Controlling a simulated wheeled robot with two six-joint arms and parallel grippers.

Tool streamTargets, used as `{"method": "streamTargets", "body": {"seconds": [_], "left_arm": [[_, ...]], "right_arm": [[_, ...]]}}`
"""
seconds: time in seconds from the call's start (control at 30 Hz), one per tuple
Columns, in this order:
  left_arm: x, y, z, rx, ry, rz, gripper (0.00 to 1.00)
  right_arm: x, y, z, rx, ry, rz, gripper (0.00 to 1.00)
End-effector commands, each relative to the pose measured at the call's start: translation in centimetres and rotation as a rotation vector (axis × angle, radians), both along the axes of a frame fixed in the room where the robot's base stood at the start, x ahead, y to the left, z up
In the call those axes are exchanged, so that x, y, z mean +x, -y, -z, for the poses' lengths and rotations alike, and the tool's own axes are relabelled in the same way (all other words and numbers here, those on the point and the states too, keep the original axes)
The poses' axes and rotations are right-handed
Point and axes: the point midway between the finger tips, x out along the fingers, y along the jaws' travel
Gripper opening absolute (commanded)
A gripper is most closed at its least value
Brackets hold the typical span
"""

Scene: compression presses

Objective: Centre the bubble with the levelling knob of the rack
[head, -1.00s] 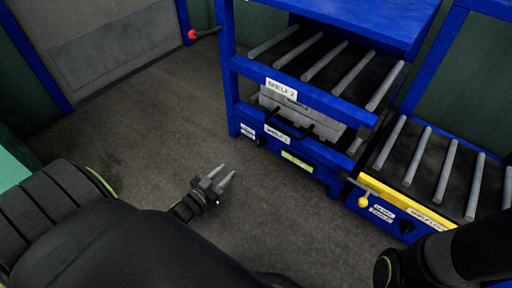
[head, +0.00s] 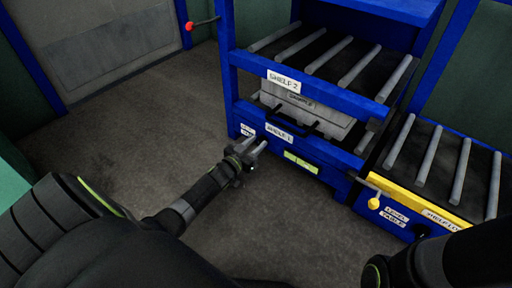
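The blue rack (head: 318,169) stands ahead with roller shelves. On its lower front beam is a pale yellow-green level strip (head: 301,162); the bubble is too small to make out. A small white label (head: 247,130) sits at the beam's left end. The dark levelling knob, seen beside that label earlier, is now hidden behind my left gripper. My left gripper (head: 259,145) is in front of that spot, its two fingers apart and pointing at the beam. I cannot tell whether it touches the knob. My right arm shows at the lower right, but its gripper is out of view.
A grey box (head: 305,108) with a dark handle sits on shelf 1. At the right is a lower roller table with a yellow front edge (head: 420,203), a yellow-knobbed lever (head: 374,203) and a black knob (head: 422,230). A red-knobbed lever (head: 189,26) sticks out left. The floor at left is clear.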

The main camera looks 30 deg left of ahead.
Motion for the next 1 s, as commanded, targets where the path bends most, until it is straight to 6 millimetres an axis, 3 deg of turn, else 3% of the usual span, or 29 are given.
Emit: {"method": "streamTargets", "body": {"seconds": [0.33,0.6,1.0], "left_arm": [[0.35,0.01,-0.05,0.000,0.000,0.000,0.31],[0.32,0.01,-0.03,0.000,0.000,0.000,0.00],[0.34,-0.10,-0.17,-0.051,-0.006,-0.001,0.00]], "right_arm": [[-0.12,-0.02,0.10,-0.002,0.007,0.000,0.00],[-0.19,-0.04,0.05,-0.003,0.010,0.000,0.00],[-0.15,-0.03,-0.62,-0.003,0.008,0.002,0.00]]}}
